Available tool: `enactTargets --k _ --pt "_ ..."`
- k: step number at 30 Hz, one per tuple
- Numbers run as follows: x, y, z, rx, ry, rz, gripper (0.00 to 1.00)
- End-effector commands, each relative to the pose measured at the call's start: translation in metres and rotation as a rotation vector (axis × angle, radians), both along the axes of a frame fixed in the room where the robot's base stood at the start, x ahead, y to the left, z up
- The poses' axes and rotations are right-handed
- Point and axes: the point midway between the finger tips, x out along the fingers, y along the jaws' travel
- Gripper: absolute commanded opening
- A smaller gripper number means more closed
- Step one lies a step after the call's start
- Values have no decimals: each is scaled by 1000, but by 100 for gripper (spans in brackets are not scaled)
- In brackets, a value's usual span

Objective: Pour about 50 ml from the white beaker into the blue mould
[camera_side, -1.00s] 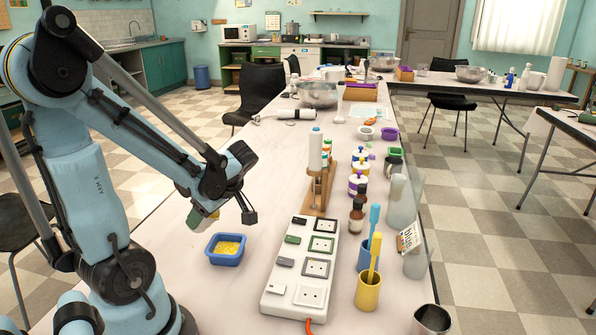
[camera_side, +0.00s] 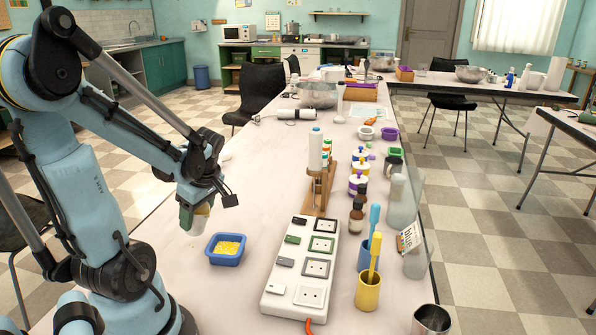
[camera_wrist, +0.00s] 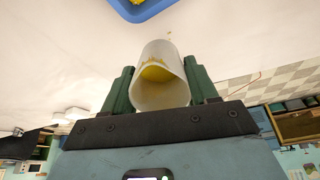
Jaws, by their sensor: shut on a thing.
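The white beaker (camera_wrist: 159,88) is held between the green fingers of my gripper (camera_wrist: 161,90) in the wrist view, with yellow residue inside its wall and at its far edge. In the side view the beaker (camera_side: 203,217) shows as a pale shape at my gripper (camera_side: 193,214), close to upright, a little above the table. The blue mould (camera_side: 226,256) stands on the table just in front and to the right of it, with yellow contents inside. The mould's edge also shows at the top of the wrist view (camera_wrist: 140,14). The beaker's liquid level is hard to tell.
The table left of the mould is clear.

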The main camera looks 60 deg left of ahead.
Motion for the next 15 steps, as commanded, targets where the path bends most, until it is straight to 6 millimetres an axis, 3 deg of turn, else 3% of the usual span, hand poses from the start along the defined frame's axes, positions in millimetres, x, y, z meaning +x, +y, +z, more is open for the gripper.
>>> enactTargets --k 15 --pt "-10 15 -7 -165 -95 6 24"
